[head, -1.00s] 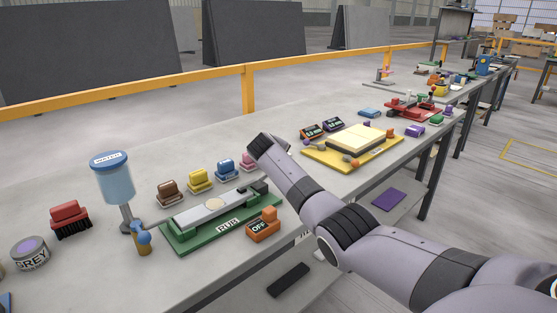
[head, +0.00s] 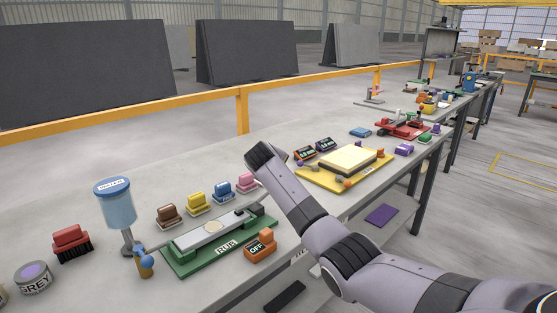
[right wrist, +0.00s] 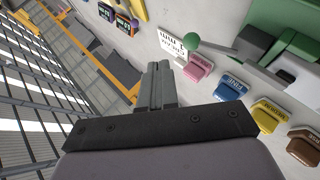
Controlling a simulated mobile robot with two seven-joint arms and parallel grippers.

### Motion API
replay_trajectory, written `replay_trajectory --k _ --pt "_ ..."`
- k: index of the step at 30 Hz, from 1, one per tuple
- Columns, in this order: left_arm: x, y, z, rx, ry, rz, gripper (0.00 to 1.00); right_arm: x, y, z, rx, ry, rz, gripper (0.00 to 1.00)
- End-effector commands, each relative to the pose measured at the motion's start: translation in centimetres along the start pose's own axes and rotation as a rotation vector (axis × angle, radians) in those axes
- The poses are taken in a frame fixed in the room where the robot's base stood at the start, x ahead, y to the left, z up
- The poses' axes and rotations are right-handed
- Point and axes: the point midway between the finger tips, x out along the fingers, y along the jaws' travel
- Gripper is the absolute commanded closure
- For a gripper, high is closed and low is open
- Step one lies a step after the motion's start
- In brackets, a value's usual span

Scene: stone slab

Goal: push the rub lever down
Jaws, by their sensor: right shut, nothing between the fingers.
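The green RUB station (head: 178,266) stands on the stone bench, with a grey bar and a pale round disc on top. A green ball knob (right wrist: 190,41) on a thin rod, which looks like the rub lever, shows in the right wrist view beside the green station (right wrist: 270,22). In the head view my right arm hides the gripper. My left gripper is not in view.
An orange OFF box (head: 261,247) sits at the station's front right. Brown, yellow, blue and pink blocks (head: 245,182) line its back. A blue WATER dispenser (head: 119,210) stands at its left. A yellow station (head: 314,177) lies beyond my arm.

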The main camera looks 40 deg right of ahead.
Motion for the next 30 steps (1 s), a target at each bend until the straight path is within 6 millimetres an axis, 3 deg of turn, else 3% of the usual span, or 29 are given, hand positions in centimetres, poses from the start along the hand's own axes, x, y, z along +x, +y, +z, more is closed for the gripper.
replay_trajectory --k 15,30 --pt "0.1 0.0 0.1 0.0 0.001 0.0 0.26 -5.3 2.5 0.3 0.001 0.001 0.0 1.0" --pt "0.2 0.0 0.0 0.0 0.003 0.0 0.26 -5.8 2.7 0.3 -0.001 0.0 0.0 1.0"
